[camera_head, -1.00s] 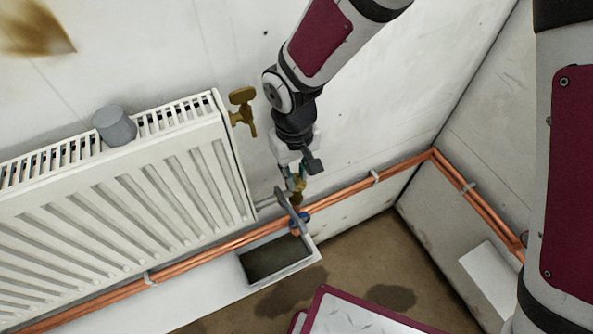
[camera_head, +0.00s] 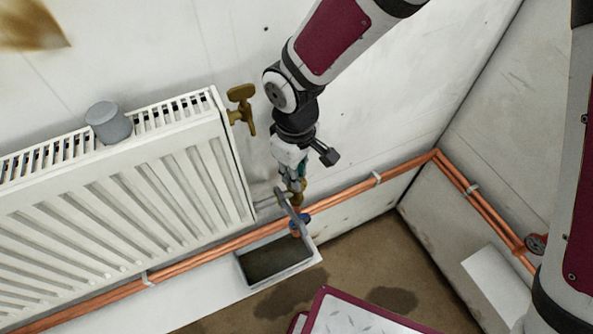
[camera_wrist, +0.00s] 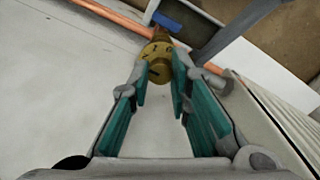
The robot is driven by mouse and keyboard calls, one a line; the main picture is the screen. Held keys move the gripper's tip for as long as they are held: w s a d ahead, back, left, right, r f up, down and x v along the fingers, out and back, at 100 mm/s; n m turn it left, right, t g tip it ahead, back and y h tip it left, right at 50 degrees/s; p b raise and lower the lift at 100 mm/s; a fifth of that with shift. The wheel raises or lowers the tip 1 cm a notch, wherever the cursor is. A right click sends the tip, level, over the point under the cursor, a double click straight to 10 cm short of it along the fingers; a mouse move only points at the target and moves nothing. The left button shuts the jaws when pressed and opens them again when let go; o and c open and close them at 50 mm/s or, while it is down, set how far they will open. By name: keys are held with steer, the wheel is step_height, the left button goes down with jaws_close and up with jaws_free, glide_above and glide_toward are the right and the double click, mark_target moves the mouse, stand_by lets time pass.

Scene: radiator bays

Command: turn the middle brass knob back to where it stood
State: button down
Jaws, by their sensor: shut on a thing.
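A round brass knob (camera_wrist: 157,52) with dark marks on its face sits between the fingertips of my gripper (camera_wrist: 160,72) in the wrist view. My gripper is shut on it, with a teal-padded finger on each side. In the head view my gripper (camera_head: 292,176) points down beside the radiator's lower right corner, and the brass (camera_head: 298,198) shows just below the fingers, partly hidden. Another brass valve (camera_head: 241,104) stands higher, at the radiator's upper right edge, apart from my gripper. A blue handle (camera_head: 301,220) is just below the held knob.
The white radiator (camera_head: 120,205) fills the left, with a grey cup-like piece (camera_head: 108,122) on top. A grey bar (camera_head: 285,208) crosses close to the gripper. Copper pipes (camera_head: 345,194) run along the wall above a grey trough (camera_head: 311,254).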

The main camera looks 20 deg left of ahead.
steer(key=shift+a, duration=0.1)
steer(key=c, duration=1.5)
jaws_free()
steer(key=shift+o, duration=0.2)
step_height(320, 180, up, 12)
steer(key=shift+s, duration=0.15)
